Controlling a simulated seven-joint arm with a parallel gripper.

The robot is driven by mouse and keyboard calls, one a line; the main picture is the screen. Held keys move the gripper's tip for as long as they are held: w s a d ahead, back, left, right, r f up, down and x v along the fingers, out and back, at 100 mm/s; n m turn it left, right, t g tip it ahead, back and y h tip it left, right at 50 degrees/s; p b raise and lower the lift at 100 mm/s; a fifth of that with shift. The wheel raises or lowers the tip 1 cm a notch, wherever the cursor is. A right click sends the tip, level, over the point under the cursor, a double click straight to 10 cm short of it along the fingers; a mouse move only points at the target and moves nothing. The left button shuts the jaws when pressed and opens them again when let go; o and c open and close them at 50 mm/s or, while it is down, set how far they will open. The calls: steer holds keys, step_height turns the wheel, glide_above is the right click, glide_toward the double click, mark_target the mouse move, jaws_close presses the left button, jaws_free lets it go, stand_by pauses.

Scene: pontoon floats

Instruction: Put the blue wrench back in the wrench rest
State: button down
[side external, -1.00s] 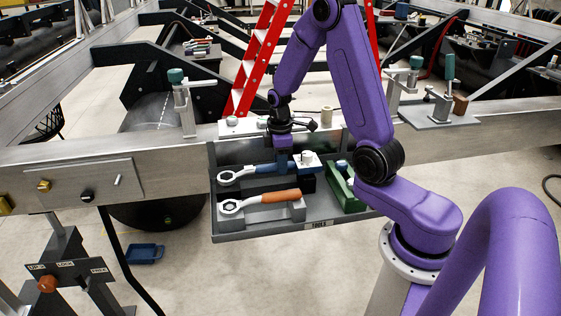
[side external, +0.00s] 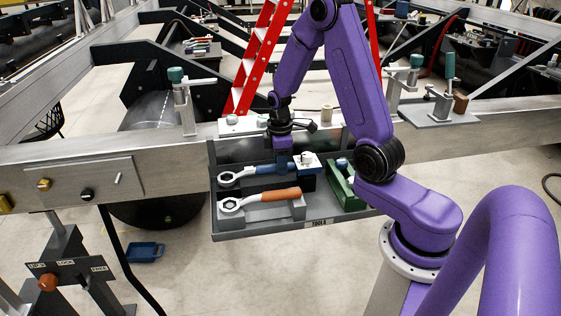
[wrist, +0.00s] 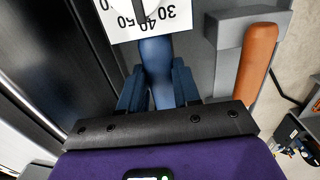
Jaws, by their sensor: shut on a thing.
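The blue wrench (side external: 233,178) lies level over the back part of the grey tool tray (side external: 268,236), its ring end pointing left. My gripper (side external: 284,164) points down and is shut on its blue handle. In the wrist view the handle (wrist: 156,62) runs between the two blue fingers of my gripper (wrist: 158,92). The wrench is above a dark rest in the tray, behind the orange-handled wrench. I cannot tell whether it touches that rest, as the contact is hidden.
The orange-handled wrench (side external: 270,198) lies in a grey rest (side external: 270,214) at the tray's front. A block with a white numbered top (side external: 306,160) stands close right of my gripper, and a green holder (side external: 342,188) further right. The beam (side external: 450,145) runs behind.

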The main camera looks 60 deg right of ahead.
steer(key=shift+f, duration=0.3)
steer(key=c, duration=0.7)
jaws_free()
step_height(320, 180, up, 17)
steer(key=s+a+f+n, duration=0.1)
steer(key=s+a, duration=0.3)
steer(key=a, duration=0.3)
steer(key=s+a+n, duration=0.1)
steer(key=s+a, duration=0.3)
steer(key=a, duration=0.3)
steer(key=shift+n+y, duration=0.3)
steer(key=shift+n, duration=0.5)
steer(key=s+a+f, duration=0.1)
steer(key=s, duration=0.4)
steer(key=s+a, duration=0.1)
steer(key=s, duration=0.5)
steer(key=s+a+f, duration=0.1)
steer(key=s, duration=0.5)
steer(key=shift+a+f, duration=0.15)
steer(key=shift+f, duration=0.2)
